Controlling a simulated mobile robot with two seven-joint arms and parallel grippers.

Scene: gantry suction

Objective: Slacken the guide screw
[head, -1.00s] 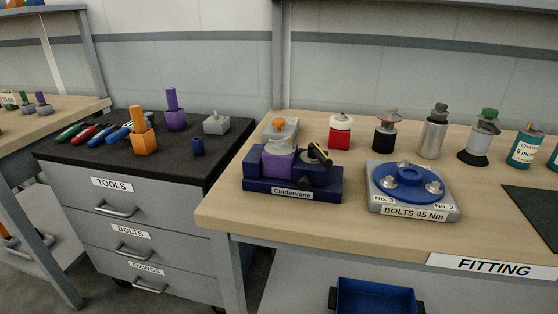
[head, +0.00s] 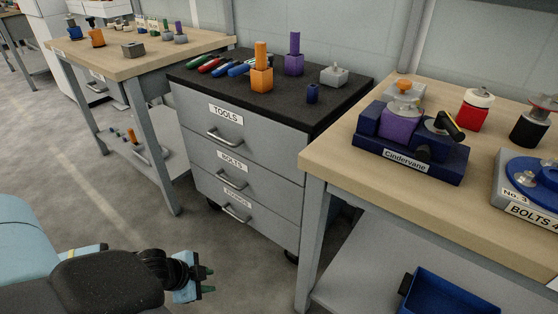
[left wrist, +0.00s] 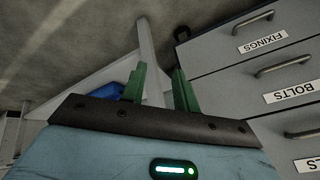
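No part in view is labelled as the guide screw, and I cannot tell which part it is. The dark blue Cindervane fixture (head: 405,165) stands on the left end of the fitting bench. My left gripper (head: 208,281) hangs low over the floor, left of the bench and in front of the drawer cabinet. Its green fingers (left wrist: 160,84) are apart with nothing between them. My right gripper is out of view.
A blue bin (head: 446,293) sits below the fitting bench (head: 335,148). Floor is clear around my left gripper.

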